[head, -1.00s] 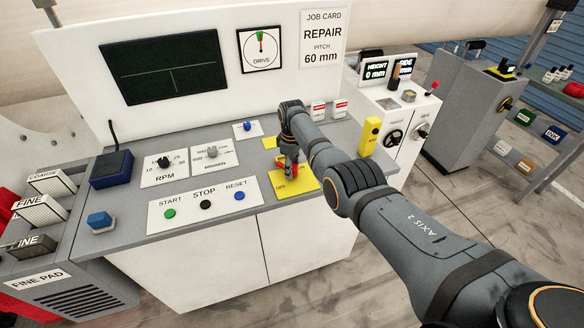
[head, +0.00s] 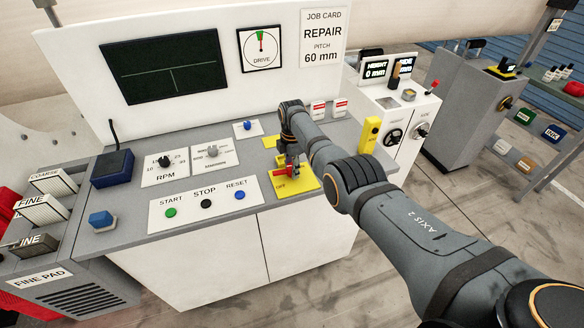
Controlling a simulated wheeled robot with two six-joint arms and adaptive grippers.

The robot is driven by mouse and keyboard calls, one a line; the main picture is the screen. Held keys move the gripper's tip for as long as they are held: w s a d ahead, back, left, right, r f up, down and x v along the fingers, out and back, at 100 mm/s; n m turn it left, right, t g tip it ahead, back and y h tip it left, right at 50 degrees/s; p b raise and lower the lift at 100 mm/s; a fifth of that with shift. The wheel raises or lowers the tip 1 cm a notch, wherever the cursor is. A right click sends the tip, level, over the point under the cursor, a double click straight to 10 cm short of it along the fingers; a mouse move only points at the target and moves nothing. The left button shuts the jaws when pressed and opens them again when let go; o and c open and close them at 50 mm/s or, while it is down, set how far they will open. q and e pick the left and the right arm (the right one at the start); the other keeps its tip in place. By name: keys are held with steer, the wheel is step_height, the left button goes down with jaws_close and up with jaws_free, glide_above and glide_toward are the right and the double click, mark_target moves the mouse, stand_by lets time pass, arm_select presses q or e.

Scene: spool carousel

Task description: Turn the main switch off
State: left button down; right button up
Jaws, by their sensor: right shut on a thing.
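The main switch is a red handle (head: 282,172) on a yellow plate (head: 303,186) at the right front of the console. The handle lies roughly sideways, its end pointing left, just above the plate's lower-left lettering, which seems to read OFF. My right gripper (head: 290,160) points down over the plate and is shut on the handle, hiding part of it and the plate's upper part. My left gripper is not in view.
START, STOP and RESET buttons (head: 205,203) sit left of the plate. RPM and second-knob panels (head: 165,168) lie behind them. A yellow upright box (head: 369,135) stands right of my forearm. A blue button (head: 101,219) sits at the front left.

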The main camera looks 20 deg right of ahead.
steer(key=shift+n, duration=0.6)
steer(key=o, duration=1.2)
steer(key=shift+c, duration=0.2)
step_height(320, 180, up, 12)
